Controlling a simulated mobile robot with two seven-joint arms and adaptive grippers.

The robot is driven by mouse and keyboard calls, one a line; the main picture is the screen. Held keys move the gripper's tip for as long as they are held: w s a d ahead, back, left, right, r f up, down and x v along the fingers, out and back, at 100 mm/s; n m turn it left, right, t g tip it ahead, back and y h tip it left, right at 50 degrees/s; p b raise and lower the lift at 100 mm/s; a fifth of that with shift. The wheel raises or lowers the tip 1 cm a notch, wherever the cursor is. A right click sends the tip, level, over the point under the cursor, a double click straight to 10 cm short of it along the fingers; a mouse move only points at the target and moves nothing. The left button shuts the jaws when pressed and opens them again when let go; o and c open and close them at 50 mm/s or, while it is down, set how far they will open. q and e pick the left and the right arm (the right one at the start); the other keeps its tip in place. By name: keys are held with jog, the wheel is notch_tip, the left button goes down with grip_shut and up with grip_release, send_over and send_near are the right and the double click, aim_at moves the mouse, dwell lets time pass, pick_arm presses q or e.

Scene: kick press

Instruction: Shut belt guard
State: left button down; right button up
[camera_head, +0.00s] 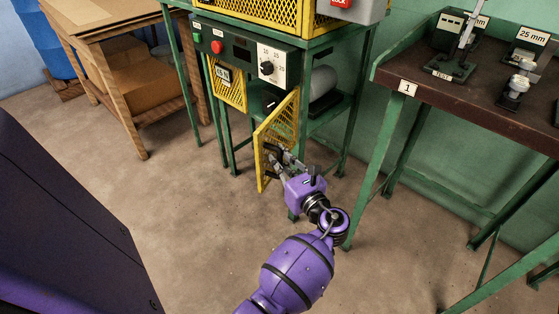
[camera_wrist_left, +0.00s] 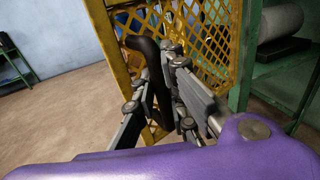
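The belt guard (camera_head: 284,124) is a yellow mesh door on the green press. It stands swung open, out from the frame, and its mesh also shows in the left wrist view (camera_wrist_left: 205,45). Its black bent handle (camera_wrist_left: 152,62) passes between the fingers of my left gripper (camera_wrist_left: 158,100). The fingers look closed around the handle, with one on each side. In the head view my left gripper (camera_head: 277,160) is at the guard's lower outer part. My right gripper is not in view.
A grey cylinder (camera_head: 323,88) sits inside the press frame behind the guard. A control panel (camera_head: 244,55) is above. A brown-topped bench (camera_head: 450,103) with gauges stands at right, a wooden table (camera_head: 100,20) at left. The floor in front is clear.

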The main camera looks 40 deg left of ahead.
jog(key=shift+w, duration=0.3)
pick_arm(q)
jog(key=shift+a, duration=0.1)
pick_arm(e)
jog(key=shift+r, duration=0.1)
